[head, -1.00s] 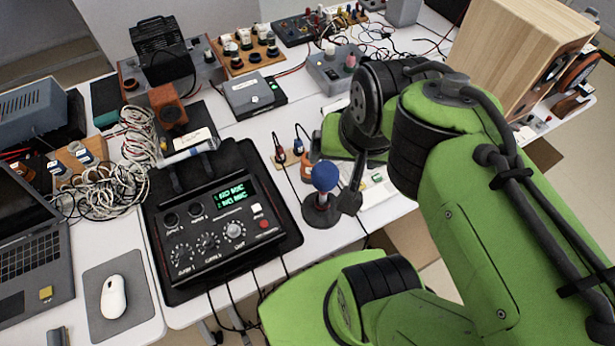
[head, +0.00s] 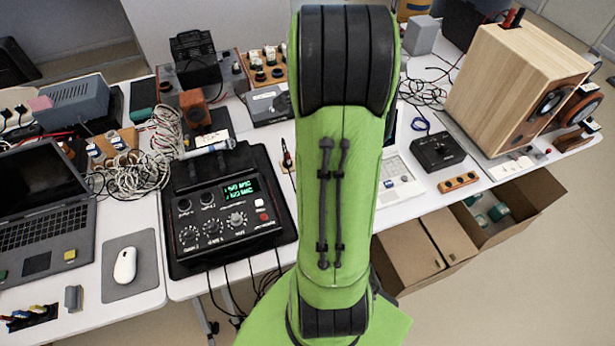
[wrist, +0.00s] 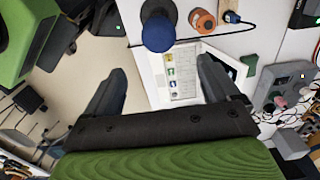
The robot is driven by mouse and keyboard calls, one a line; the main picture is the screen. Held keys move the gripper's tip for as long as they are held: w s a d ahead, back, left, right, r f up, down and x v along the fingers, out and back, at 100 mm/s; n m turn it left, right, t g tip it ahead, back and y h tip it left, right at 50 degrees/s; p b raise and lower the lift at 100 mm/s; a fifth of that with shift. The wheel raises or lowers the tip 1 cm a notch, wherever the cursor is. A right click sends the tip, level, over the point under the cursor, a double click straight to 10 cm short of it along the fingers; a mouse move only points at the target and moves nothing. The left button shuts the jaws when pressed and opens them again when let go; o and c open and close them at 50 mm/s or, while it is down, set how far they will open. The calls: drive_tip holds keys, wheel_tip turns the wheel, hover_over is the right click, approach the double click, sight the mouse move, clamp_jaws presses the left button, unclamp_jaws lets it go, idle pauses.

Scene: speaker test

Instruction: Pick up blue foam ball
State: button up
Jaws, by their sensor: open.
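The blue foam ball (wrist: 158,33) shows at the top of the wrist view, with a dark round base (wrist: 158,8) behind it. My gripper (wrist: 162,66) is open, and its two dark fingers are apart with nothing between them. The ball lies ahead of the fingertips, roughly centred between them and apart from them. In the head view my green arm covers the middle of the table, and neither the ball nor my gripper shows there.
An orange-topped cylinder (wrist: 203,21) stands beside the ball. A white panel device (wrist: 175,75) lies beyond the fingers.

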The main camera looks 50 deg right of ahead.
wheel_tip(320, 180, down, 15)
drive_tip(key=shift+a+b, duration=0.15)
drive_tip(key=shift+b, duration=1)
drive_tip(key=shift+r, duration=0.1)
drive_tip(key=c, duration=0.9)
